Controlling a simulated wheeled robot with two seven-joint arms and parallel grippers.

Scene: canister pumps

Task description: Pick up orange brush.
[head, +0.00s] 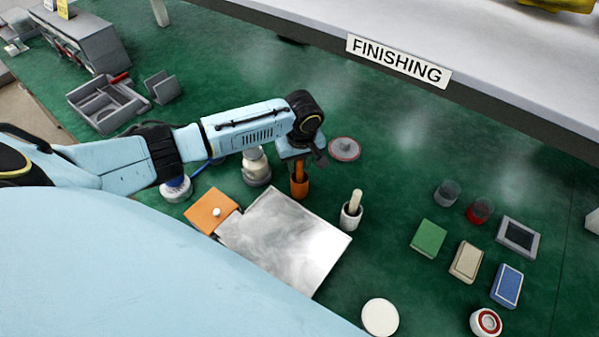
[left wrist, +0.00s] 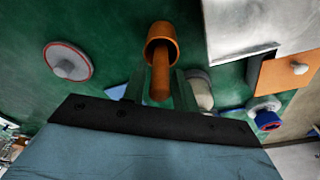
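The orange brush (head: 298,168) stands upright in an orange cup (head: 300,189) on the green bench, just right of the jar. In the left wrist view the brush handle (left wrist: 161,80) points toward the camera, and the cup (left wrist: 162,42) lies beyond it. My left gripper (head: 297,158) is directly above the cup, at the top of the handle. In the left wrist view its two fingers (left wrist: 159,90) stand apart, one on each side of the handle, with gaps visible. The brush's lower end is hidden in the cup. My right gripper is not in view.
A steel plate (head: 290,245) and an orange square (head: 211,212) lie in front. A jar (head: 256,168) stands close left, a red-rimmed disc (head: 344,149) behind right. A white cup (head: 351,212) holds a pale handle. The FINISHING shelf (head: 480,60) crosses the back.

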